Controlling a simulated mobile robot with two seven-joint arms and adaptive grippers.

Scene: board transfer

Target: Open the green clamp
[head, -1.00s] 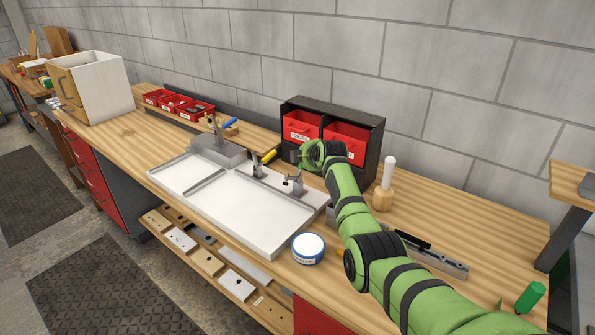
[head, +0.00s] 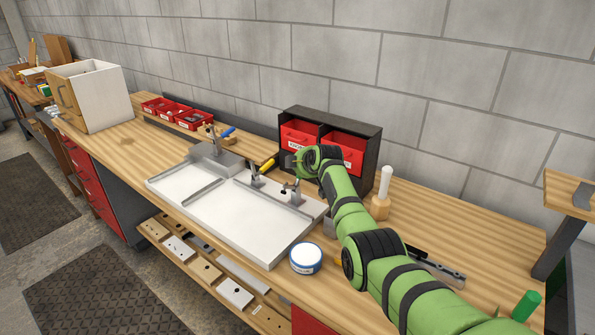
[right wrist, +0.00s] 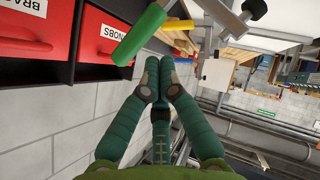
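The green clamp's bright green handle (right wrist: 140,36) shows in the right wrist view, up and left of my fingertips and apart from them. In the head view, a metal clamp body (head: 292,192) stands at the right end of the white tray (head: 222,230); I cannot make out its green handle beside my green arm. My right gripper (head: 293,162) is above and behind that clamp, near the red bins. In the right wrist view, the right gripper's fingertips (right wrist: 160,72) are together with nothing visible between them. My left gripper is not in view.
A clamp with a yellow handle (head: 267,165) and one with a blue handle (head: 227,132) stand along the tray's back. The black bin cabinet (head: 372,160) is close behind my right gripper. A blue-white tin (head: 306,253) stands at the tray's front right.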

